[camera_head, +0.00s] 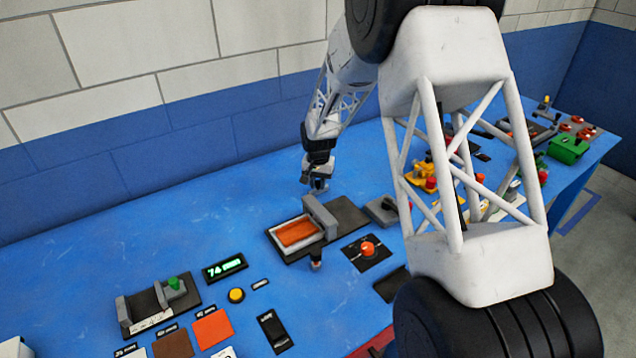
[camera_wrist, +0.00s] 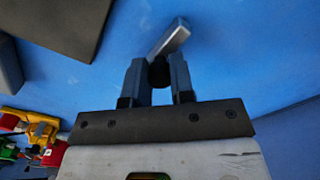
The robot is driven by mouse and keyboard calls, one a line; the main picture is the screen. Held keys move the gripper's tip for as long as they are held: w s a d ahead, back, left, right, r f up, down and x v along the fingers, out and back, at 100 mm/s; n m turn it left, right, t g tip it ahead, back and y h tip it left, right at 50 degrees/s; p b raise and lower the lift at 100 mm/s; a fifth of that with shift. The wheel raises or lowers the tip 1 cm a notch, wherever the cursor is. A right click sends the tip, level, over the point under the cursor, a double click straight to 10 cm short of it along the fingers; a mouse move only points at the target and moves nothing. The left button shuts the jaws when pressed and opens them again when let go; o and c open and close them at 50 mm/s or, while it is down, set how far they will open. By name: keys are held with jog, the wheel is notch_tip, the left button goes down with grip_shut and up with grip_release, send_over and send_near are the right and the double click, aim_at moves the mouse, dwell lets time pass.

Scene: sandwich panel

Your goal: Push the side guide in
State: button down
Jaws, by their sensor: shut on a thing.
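A black-based unit (camera_head: 348,214) holds an orange-brown slab (camera_head: 296,232) in a pale frame, with a grey bar (camera_head: 321,217) standing across it. A dark knob (camera_head: 316,263) shows at its near side. My gripper (camera_head: 318,182) is low behind the unit's far edge. In the wrist view its fingers (camera_wrist: 158,84) are shut on a small dark piece (camera_wrist: 159,72); a grey bar (camera_wrist: 170,38) slants just beyond. This looks like a far-side handle, but I cannot tell for sure that it belongs to the side guide. Its join to the unit is hidden.
Left are a grey-walled unit with a green knob (camera_head: 173,283), a green display (camera_head: 225,267) and a yellow button (camera_head: 236,295). A red knob (camera_head: 367,249) is close on the right. My arm hides part of the right side. The table (camera_head: 120,240) is clear at the back left.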

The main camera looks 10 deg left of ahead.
jog(key=shift+s+d, duration=1.55)
jog(key=c, duration=1)
grip_release()
jog(key=shift+r, duration=0.15)
jog(key=shift+r, duration=3.75)
jog(key=shift+d, duration=0.1)
